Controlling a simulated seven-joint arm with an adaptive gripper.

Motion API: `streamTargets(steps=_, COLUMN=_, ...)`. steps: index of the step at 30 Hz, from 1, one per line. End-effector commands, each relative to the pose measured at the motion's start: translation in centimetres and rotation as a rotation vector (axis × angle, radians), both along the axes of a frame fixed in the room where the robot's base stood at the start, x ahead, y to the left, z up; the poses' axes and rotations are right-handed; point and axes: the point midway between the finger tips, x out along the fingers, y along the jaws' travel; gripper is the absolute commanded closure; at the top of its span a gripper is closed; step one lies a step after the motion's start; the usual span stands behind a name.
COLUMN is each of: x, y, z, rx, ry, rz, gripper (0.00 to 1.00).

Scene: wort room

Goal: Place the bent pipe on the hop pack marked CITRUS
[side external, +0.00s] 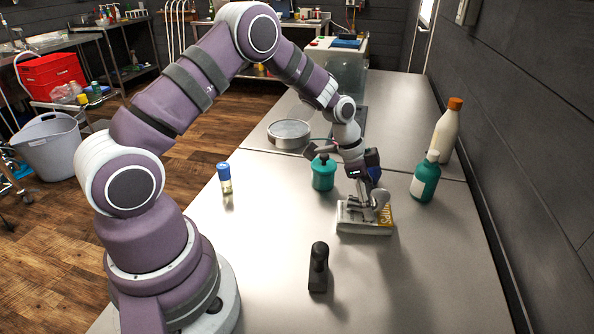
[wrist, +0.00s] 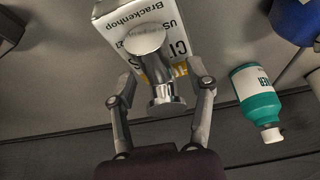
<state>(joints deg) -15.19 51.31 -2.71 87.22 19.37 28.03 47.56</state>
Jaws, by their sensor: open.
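The shiny metal bent pipe (wrist: 163,88) lies over the hop pack (wrist: 106,12) in the wrist view. The pack is pale, with "Brackenhop" and the letters "CI" showing; the pipe hides the rest of that word. In the side view the pack (side external: 352,226) lies flat on the worktop, with a yellow strip at its right end. The pipe (side external: 381,198) appears to rest on top, partly hidden by my fingers. My gripper (side external: 370,204) is open, with one finger on each side of the pipe; I cannot tell whether they touch it.
A green bottle (side external: 425,182) stands right of the pack, with an orange-capped bottle (side external: 447,130) behind. A teal jar (side external: 323,174) stands behind left. A blue-capped vial (side external: 225,178) is far left. The front right worktop is clear.

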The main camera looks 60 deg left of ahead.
Motion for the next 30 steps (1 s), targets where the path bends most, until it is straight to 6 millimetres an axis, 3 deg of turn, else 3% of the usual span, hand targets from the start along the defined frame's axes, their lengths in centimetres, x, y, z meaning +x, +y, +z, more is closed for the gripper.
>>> streamTargets(steps=5, x=0.0, y=0.1, z=0.6, rx=0.001, ry=-0.002, rz=0.001, gripper=0.46)
streamTargets(steps=16, x=-2.4, y=2.5, z=8.7, rx=0.002, ry=-0.007, rz=0.003, gripper=0.46)
streamTargets(steps=23, x=-3.3, y=3.1, z=11.5, rx=0.003, ry=-0.002, rz=0.008, gripper=0.46)
streamTargets(steps=26, x=-4.4, y=2.3, z=13.2, rx=0.023, ry=0.000, rz=0.067, gripper=0.46)
streamTargets(steps=30, x=-8.4, y=0.3, z=16.5, rx=0.055, ry=-0.010, rz=0.275, gripper=0.46)
